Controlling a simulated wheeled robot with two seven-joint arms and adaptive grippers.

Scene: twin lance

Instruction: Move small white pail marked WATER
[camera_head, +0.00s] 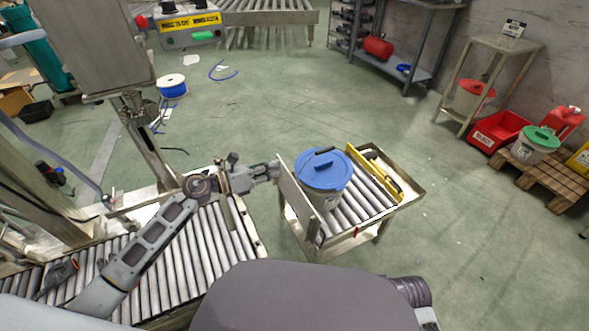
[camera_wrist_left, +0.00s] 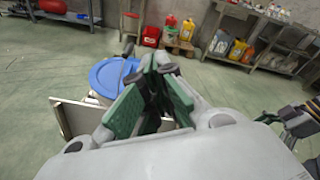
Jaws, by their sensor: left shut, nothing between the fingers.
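A small white pail with a blue lid (camera_head: 323,170) stands on the roller top of a small cart (camera_head: 345,235). Its label is too small to read. Its blue lid also shows in the left wrist view (camera_wrist_left: 110,76), partly behind my fingers. My left gripper (camera_head: 272,170) is shut and empty, at the left of the cart by its upright side plate (camera_head: 297,193). The plate stands between it and the pail. Its green-padded fingers (camera_wrist_left: 158,64) show large in the left wrist view. What looks like my right gripper (camera_wrist_left: 272,120) shows small at right; its opening is unclear.
A roller conveyor (camera_head: 215,235) runs under my left arm. A red-lidded pail (camera_head: 470,97) is on a stand and a green-lidded pail (camera_head: 535,146) on a pallet (camera_head: 550,180). Open floor surrounds the cart's far side.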

